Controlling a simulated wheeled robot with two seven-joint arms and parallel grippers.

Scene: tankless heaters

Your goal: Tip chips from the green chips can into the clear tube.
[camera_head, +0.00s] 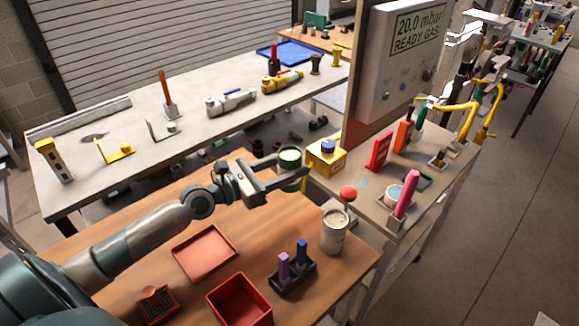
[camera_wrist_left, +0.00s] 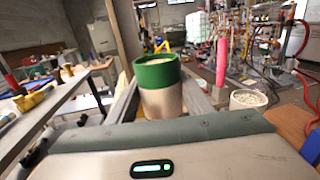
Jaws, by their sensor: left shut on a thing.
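My left gripper (camera_head: 291,172) is shut on the green chips can (camera_head: 289,156), above the far right part of the wooden table. In the left wrist view the can (camera_wrist_left: 158,88) stands about upright between the fingers, with a green upper band, a pale lower body and pale chips at its open mouth. The clear tube (camera_head: 335,233) stands upright on the table to the right of and nearer than the can, apart from it. In the left wrist view the tube (camera_wrist_left: 248,100) shows pale pieces at its top. My right gripper is not in view.
The wooden table also bears an orange-red tray (camera_head: 229,239), a red bin (camera_head: 213,301) and a dark holder (camera_head: 291,281) with purple and blue items. A side bench holds a yellow box (camera_head: 327,163), a red ball-topped item (camera_head: 348,193) and a pink marker (camera_head: 405,195).

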